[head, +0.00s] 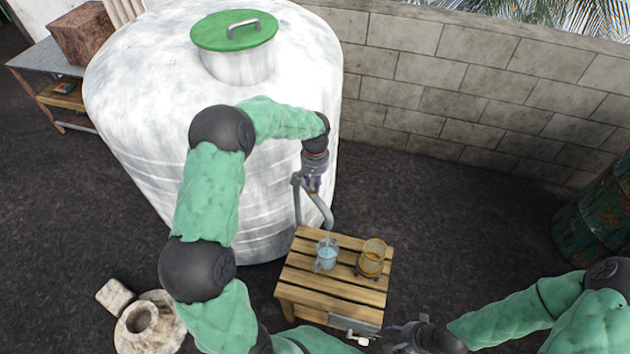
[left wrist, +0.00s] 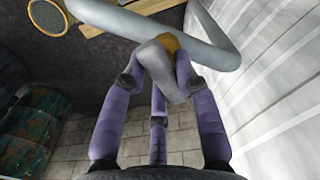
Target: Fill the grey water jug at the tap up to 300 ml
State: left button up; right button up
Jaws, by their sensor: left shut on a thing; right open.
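The water jug (head: 326,256), clear greyish with pale blue water inside, stands upright on the slatted wooden table (head: 335,280). It is under the spout of the grey tap (head: 328,220). A faint pale streak shows between spout and jug; the water level against any mark is too small to read. My left gripper (head: 312,184) is at the top of the tap. In the left wrist view its purple fingers (left wrist: 165,85) are closed around the grey tap handle (left wrist: 160,68). My right gripper (head: 388,340) is open and empty by the table's front right corner.
An amber jug (head: 373,256) stands on the table right of the water jug. A large white tank (head: 150,90) with a green lid (head: 233,31) is behind. A rusty green drum (head: 598,220) stands at the right. A stone pot (head: 148,322) lies front left.

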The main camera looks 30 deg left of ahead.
dwell(0.3)
pick_arm(q)
jog(key=shift+r+m+p, duration=0.1)
jog(key=shift+m+p, duration=0.35)
jog(key=shift+m, duration=1.25)
